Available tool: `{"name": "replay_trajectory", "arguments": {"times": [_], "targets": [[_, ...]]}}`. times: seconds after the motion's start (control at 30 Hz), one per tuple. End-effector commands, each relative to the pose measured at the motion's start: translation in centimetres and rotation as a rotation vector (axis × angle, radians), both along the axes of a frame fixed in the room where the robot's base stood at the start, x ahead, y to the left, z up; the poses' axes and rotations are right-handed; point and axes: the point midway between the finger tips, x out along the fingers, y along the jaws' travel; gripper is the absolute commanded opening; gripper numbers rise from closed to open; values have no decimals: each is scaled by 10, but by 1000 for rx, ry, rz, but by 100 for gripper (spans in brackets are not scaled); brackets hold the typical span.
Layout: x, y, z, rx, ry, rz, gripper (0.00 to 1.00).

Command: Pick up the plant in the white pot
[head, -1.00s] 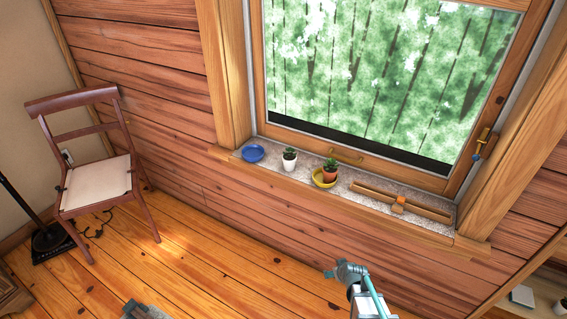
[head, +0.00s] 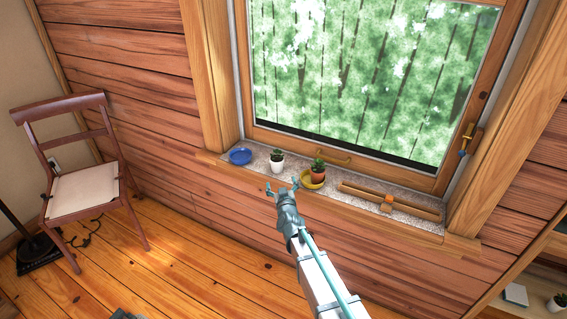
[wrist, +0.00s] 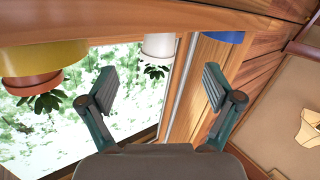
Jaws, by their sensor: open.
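The plant in the white pot (head: 277,162) stands upright on the window sill, between the blue dish and the potted plant on the yellow saucer. In the wrist view, which looks upside down, the white pot (wrist: 158,46) shows at the top middle with green leaves below it. My gripper (head: 282,186) is in front of the sill, just below the white pot in the head view. It is open and empty. In the wrist view, the white pot appears beyond and between the two fingertips (wrist: 160,85), apart from both.
A blue dish (head: 240,156) lies left of the white pot. A terracotta pot (head: 318,174) with a plant sits on a yellow saucer (head: 312,184) close on the right. A wooden object (head: 390,200) lies farther right on the sill (head: 350,182). A chair (head: 85,190) stands at left.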

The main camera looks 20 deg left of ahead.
Motion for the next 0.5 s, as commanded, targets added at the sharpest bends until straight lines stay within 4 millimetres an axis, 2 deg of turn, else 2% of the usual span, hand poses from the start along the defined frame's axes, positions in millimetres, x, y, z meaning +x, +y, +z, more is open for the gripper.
{"name": "replay_trajectory", "arguments": {"times": [0.1,0.27,0.5], "targets": [[4,19,5,108,18,-17,90],[8,30,12,179,32,-31,90],[36,43,12,183,33,-33,90]]}}
